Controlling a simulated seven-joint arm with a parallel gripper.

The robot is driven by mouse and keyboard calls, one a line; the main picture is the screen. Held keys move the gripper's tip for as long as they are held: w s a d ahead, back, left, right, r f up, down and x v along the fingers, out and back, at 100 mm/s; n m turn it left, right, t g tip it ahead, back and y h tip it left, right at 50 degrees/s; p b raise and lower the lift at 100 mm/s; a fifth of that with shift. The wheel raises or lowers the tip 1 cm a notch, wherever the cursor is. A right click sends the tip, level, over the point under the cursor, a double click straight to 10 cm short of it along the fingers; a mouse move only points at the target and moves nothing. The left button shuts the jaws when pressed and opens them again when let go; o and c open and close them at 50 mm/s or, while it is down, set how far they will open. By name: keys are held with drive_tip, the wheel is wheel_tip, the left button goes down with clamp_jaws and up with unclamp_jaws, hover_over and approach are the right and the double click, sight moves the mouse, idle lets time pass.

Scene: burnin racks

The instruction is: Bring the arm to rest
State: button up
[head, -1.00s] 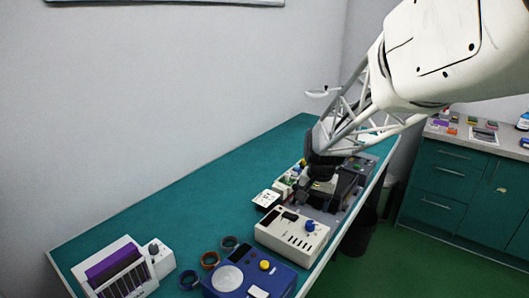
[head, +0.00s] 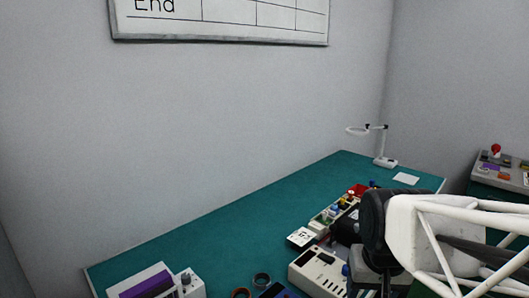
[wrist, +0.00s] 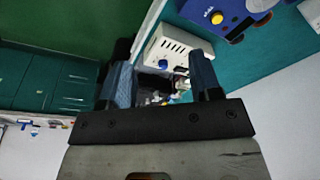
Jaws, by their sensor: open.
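My gripper (wrist: 163,78) shows in the wrist view with its two blue-grey fingers spread apart and nothing between them. Beyond the fingers lie a beige box with a blue knob (wrist: 166,48) and small parts on the bench. In the head view my white lattice arm comes in from the right edge, with its black wrist over the right part of the teal bench (head: 240,214). The fingertips are not clearly seen there; the lower wrist runs to the bottom edge.
The beige box (head: 316,272) stands left of my wrist. Behind it are a small white card-like item (head: 301,237) and a row of coloured parts (head: 335,212). A white lamp (head: 383,160) stands at the bench's far end. A purple-topped white rack (head: 150,285) is front left.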

drive_tip(key=shift+n, duration=0.6)
drive_tip(key=s, duration=0.5)
drive_tip(key=shift+a, duration=0.3)
